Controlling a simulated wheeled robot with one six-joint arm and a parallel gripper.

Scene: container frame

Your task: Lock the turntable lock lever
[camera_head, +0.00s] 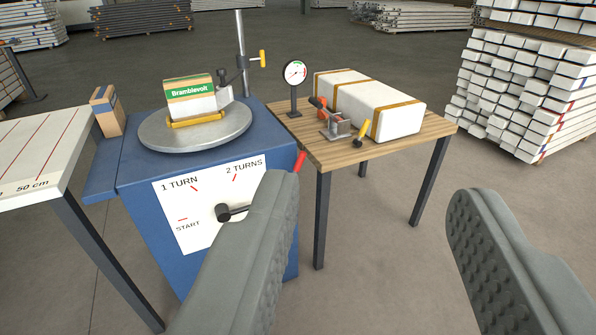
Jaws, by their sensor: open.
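The round grey turntable (150,138) sits on top of a blue cabinet (140,210) and carries a box labelled Bramblevolt (190,97) on a yellow holder. A red-handled lever (299,164) sticks up at the cabinet's right side; its lower part is hidden behind my left finger. A black knob (224,213) with a short arm is on the white dial plate marked START, 1 TURN and 2 TURNS. I cannot tell for sure which one is the lock lever. My gripper (368,195) is open and empty, in front of and to the right of the cabinet.
A wooden table (440,128) at right holds a strapped white package (375,105), a toggle clamp (336,124) and a gauge (294,73). A post with a yellow-handled arm (262,58) rises behind the turntable. A white table (40,150) stands at left.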

